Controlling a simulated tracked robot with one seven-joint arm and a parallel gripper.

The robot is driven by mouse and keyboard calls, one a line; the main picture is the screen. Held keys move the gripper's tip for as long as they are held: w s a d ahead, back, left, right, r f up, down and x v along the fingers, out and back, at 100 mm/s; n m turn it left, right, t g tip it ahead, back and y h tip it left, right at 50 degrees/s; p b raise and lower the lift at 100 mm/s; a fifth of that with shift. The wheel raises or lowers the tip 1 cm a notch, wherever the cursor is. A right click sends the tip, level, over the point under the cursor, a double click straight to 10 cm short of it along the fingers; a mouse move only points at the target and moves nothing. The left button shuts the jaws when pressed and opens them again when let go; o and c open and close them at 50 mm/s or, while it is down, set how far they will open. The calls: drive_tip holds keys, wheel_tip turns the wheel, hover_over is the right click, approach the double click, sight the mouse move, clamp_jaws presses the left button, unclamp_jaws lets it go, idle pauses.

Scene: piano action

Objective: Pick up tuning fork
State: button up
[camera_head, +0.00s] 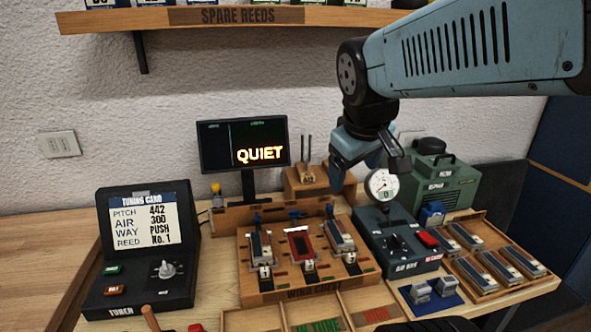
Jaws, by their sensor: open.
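The tuning fork (306,153) shows as two thin dark upright prongs at the back of the bench. It stands in a wooden block (298,187) with a small label, just right of the screen. A gap shows between the fork and the nearest finger. The lower part of the fork is hard to make out.
A screen reading QUIET (243,145) stands left of the fork. The wind chest (285,290) lies in front. A round gauge (382,185) stands below my gripper, with a green machine (450,185) to the right. A reed shelf (225,16) is above.

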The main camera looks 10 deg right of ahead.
drive_tip(key=w+n, duration=0.3)
drive_tip(key=w+f+n+g+h, duration=0.1)
drive_tip(key=w+n, duration=0.2)
drive_tip(key=w+f+n, duration=0.1)
drive_tip(key=w+n, duration=0.1)
drive_tip(key=w, duration=0.1)
drive_tip(key=shift+w+a+n+h, duration=0.15)
drive_tip(key=shift+a+n+h, duration=0.15)
drive_tip(key=shift+n, duration=0.1)
drive_tip(key=n+y, duration=0.3)
drive_tip(key=n, duration=2)
approach(307, 172)
drive_tip(key=shift+s+x, duration=0.1)
drive_tip(key=shift+x, duration=0.95)
drive_tip(key=shift+s+x, duration=0.15)
drive_tip(key=shift+x, duration=3.5)
drive_tip(key=shift+a, duration=0.1)
